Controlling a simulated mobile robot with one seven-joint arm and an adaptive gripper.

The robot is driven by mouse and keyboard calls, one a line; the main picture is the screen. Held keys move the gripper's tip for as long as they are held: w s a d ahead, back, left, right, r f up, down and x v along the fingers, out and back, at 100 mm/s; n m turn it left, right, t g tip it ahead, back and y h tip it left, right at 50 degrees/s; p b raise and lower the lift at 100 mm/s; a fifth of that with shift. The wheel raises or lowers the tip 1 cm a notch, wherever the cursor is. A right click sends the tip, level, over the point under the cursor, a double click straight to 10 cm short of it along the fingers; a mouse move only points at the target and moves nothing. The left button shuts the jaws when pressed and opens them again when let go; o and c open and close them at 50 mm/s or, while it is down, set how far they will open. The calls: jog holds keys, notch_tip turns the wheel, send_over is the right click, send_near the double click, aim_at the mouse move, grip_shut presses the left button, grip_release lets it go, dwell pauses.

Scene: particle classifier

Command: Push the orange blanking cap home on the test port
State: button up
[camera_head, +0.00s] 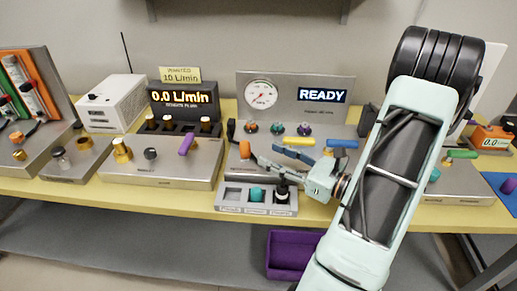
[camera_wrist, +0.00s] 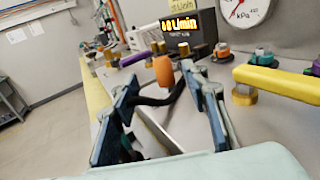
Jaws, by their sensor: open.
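The orange blanking cap (camera_head: 244,149) stands on the front left of the gauge panel. In the wrist view the cap (camera_wrist: 163,71) shows as an upright orange cylinder, seen between my fingertips and beyond them. A dark curved piece lies just below it. The test port itself cannot be made out under the cap, and I cannot tell how far the cap is seated. My gripper (camera_head: 266,154) is open and empty, just right of the cap with its fingers pointing toward it. In the wrist view my gripper (camera_wrist: 158,78) has its two blue-grey fingers spread apart.
A yellow handle (camera_head: 299,141) and a blue handle (camera_head: 343,144) stand close to my gripper. Below it is a grey tray (camera_head: 228,209) holding teal and black pieces. A gauge (camera_head: 261,94) and READY display (camera_head: 322,95) stand behind. A purple bin (camera_head: 290,257) sits lower down.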

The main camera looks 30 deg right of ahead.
jog(key=v, duration=0.3)
jog(key=shift+s+d, duration=0.1)
jog(key=shift+s, duration=0.15)
dwell(0.4)
